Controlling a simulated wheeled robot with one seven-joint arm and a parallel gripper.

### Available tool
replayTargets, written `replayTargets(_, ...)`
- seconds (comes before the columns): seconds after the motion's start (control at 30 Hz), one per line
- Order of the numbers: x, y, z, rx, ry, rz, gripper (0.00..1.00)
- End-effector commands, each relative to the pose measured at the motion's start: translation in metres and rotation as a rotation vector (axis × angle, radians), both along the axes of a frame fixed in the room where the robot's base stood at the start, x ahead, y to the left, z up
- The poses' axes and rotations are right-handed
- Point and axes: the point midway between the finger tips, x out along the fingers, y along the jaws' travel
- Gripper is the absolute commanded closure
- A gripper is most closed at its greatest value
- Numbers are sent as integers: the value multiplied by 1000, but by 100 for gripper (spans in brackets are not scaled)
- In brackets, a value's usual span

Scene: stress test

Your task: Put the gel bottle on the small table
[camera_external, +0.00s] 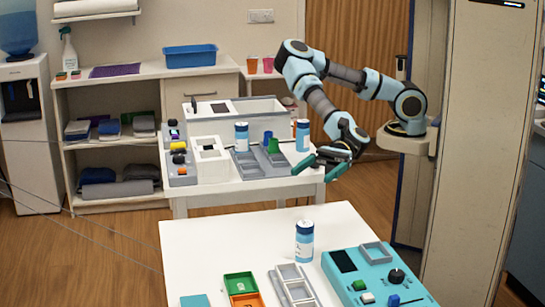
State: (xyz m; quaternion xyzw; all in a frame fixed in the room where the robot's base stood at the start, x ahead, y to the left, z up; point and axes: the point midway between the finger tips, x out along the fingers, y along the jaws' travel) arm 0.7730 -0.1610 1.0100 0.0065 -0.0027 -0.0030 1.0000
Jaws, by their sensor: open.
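Three similar light blue bottles with dark caps and pale labels are in view; I cannot tell from the labels which is the gel bottle. One bottle (305,242) stands upright on the near white table (215,245). Another bottle (303,136) stands on the farther white table (215,188), near its right side, and a third bottle (241,137) stands on that table beside a grey tray. My gripper (320,169), with teal fingers, is open and empty, at the right front edge of the farther table, apart from the bottles.
The near table holds a teal device (375,280) with knobs, grey trays (292,285) and green and orange boxes (240,283). A grey tray (262,163) and white boxes crowd the farther table. Its rear-left area is clear on the near table. A tall cream panel (475,140) stands right.

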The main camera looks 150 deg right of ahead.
Motion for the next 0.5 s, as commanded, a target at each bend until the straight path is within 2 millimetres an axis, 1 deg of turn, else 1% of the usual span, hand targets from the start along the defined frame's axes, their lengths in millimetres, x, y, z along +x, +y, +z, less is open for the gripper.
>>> replayTargets(0.03,0,1,-15,-2,6,3,11)
replayTargets(0.17,0,2,-47,-7,7,5,11)
replayTargets(0.3,0,3,-84,-9,9,6,11)
replayTargets(0.37,0,3,-98,-10,8,7,11)
replayTargets(0.4,0,3,-110,-11,8,7,11)
replayTargets(0.47,0,3,-123,-11,7,7,11)
replayTargets(0.5,0,3,-132,-11,9,7,11)
